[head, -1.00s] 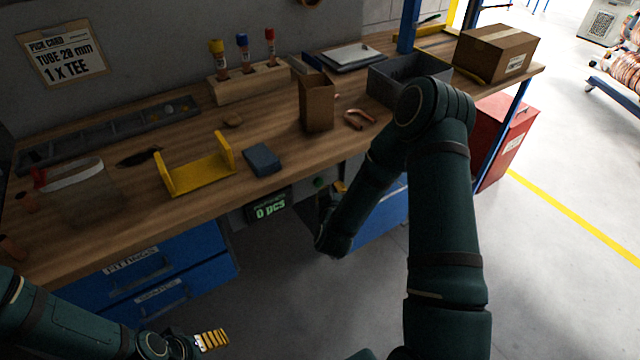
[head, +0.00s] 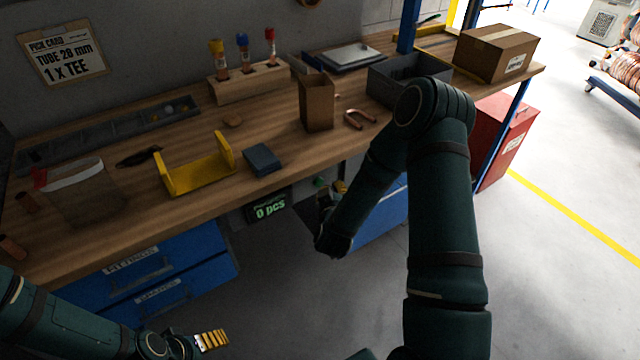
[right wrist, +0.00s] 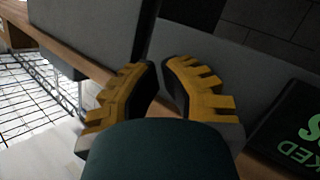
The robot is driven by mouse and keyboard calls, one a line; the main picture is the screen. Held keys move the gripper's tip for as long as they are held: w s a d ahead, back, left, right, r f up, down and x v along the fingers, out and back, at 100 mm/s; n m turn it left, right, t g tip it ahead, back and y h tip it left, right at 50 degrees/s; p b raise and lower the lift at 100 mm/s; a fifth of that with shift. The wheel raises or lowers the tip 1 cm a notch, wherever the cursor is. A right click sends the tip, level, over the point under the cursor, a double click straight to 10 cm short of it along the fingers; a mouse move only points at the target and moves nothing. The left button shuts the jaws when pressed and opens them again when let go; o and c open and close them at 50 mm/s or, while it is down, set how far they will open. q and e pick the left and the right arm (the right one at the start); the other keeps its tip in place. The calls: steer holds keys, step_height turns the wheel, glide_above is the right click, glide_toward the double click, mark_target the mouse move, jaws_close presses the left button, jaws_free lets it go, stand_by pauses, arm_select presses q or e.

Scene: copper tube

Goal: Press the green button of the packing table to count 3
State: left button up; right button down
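The green button (head: 320,182) sits on the front edge of the packing table (head: 130,215), right of the counter display (head: 270,206), which reads "0 pcs". My right gripper (head: 333,192) is below the table edge, close beside the button on its right. Contact is not visible. In the right wrist view its yellow fingers (right wrist: 160,70) are drawn together with a narrow gap and nothing between them. Part of the display (right wrist: 297,135) shows at the right there; the button is not visible there. My left gripper (head: 212,340) is low at the lower left, away from the table; its opening is unclear.
On the tabletop are a yellow bracket (head: 200,177), a blue block (head: 262,159), a cardboard box (head: 317,103), copper fittings (head: 360,119) and a grey bin (head: 380,88). Blue drawers (head: 190,255) are below. A red cabinet (head: 505,135) stands at the right.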

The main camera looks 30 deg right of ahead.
steer(key=shift+w, duration=0.15)
steer(key=shift+w, duration=0.25)
steer(key=shift+w+b, duration=0.3)
steer(key=shift+w, duration=0.2)
stand_by(0.8)
steer(key=shift+s, duration=0.9)
steer(key=shift+s+d+b, duration=0.2)
steer(key=shift+s+b, duration=0.35)
steer(key=shift+s, duration=2)
steer(key=shift+a, duration=0.1)
